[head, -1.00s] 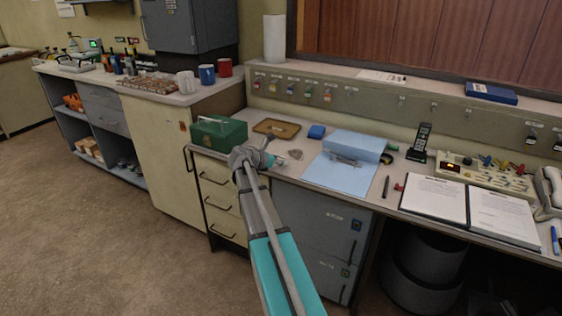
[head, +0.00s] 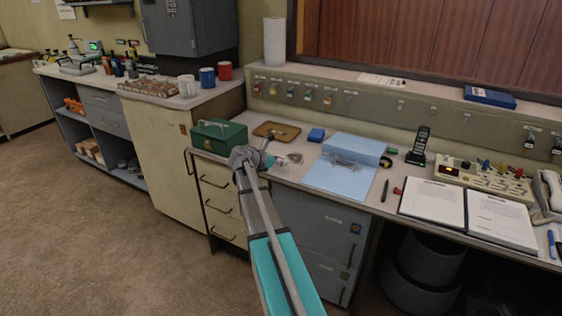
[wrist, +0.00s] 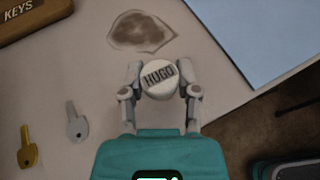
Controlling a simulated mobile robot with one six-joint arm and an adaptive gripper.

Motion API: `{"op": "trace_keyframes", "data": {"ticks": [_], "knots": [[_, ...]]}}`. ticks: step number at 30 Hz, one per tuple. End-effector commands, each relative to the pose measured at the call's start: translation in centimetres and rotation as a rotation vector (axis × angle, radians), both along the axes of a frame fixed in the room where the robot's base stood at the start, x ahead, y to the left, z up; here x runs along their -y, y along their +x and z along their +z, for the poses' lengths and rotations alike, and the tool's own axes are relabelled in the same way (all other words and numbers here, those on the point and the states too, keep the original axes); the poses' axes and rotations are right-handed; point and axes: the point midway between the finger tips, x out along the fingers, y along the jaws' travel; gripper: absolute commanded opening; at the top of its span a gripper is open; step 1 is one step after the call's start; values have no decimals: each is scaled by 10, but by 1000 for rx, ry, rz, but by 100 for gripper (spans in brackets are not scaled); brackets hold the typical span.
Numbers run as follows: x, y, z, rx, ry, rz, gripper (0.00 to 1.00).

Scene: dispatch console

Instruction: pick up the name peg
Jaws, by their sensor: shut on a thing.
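The name peg (wrist: 158,77) has a round white top lettered HUGO. In the wrist view it sits between the two fingers of my gripper (wrist: 160,88), which is shut on it. The pale counter (wrist: 105,85) shows beneath; I cannot tell whether the peg touches it. In the head view my gripper (head: 270,160) is over the counter's front edge, right of the green box (head: 219,137). The peg cannot be made out there.
A brown KEYS tray (wrist: 40,15), a grey key (wrist: 77,125) and a brass key (wrist: 27,150) lie left of my gripper. A brown stain (wrist: 140,33) is beyond it. A light-blue sheet (head: 338,183) lies to the right.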

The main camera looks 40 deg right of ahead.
Motion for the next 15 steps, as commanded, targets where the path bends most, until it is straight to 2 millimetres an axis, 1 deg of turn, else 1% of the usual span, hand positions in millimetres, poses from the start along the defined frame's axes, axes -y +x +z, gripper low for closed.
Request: {"op": "trace_keyframes", "data": {"ticks": [1, 5, 6, 15], "knots": [[0, 0, 9, 0, 0, 0, 14], [0, 0, 22, 0, 0, 0, 14], [-3, -6, 26, 0, 0, 0, 14], [-19, -31, 61, 0, 0, 0, 14]]}}
